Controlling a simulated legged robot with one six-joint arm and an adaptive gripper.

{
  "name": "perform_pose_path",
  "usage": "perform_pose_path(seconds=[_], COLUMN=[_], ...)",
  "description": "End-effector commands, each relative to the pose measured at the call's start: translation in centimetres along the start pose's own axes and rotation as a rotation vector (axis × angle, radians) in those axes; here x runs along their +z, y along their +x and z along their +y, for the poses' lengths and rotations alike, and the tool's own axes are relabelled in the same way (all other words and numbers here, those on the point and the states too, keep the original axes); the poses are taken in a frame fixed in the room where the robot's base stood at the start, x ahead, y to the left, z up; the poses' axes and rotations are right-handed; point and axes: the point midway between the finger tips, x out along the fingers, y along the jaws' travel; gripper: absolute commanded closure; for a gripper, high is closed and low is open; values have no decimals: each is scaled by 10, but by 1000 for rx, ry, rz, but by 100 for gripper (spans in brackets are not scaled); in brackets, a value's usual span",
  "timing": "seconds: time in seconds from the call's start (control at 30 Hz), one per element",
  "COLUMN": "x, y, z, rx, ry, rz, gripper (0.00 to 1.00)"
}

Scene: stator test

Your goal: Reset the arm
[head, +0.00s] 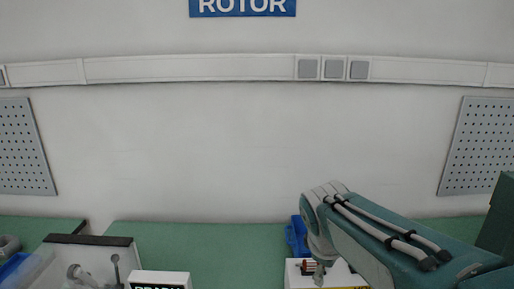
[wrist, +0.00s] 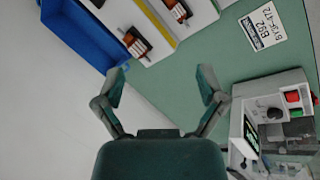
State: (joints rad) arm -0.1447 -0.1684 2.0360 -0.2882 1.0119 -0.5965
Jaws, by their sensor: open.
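My gripper (wrist: 160,88) is open in the wrist view, its two fingers spread wide with nothing between them. In the head view my arm reaches in from the right, bent over the bench (head: 200,245).
The wrist view shows a blue bin (wrist: 75,40) and copper-wound parts (wrist: 135,42) on a white holder at upper left. A label plate (wrist: 262,27) and a control box (wrist: 243,120) with buttons are at right. A "READY" box (head: 158,278) stands at the head view's bottom.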

Motion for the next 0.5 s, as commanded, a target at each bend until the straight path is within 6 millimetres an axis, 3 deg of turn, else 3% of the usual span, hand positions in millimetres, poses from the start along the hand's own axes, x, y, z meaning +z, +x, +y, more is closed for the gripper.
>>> perform_pose_path(seconds=[0.2, 0.5], x=[52, 100], y=[-22, -27], z=[-41, -98], rx=[-25, -87], ry=[363, 806], rz=[106, 230], gripper=[10, 10])
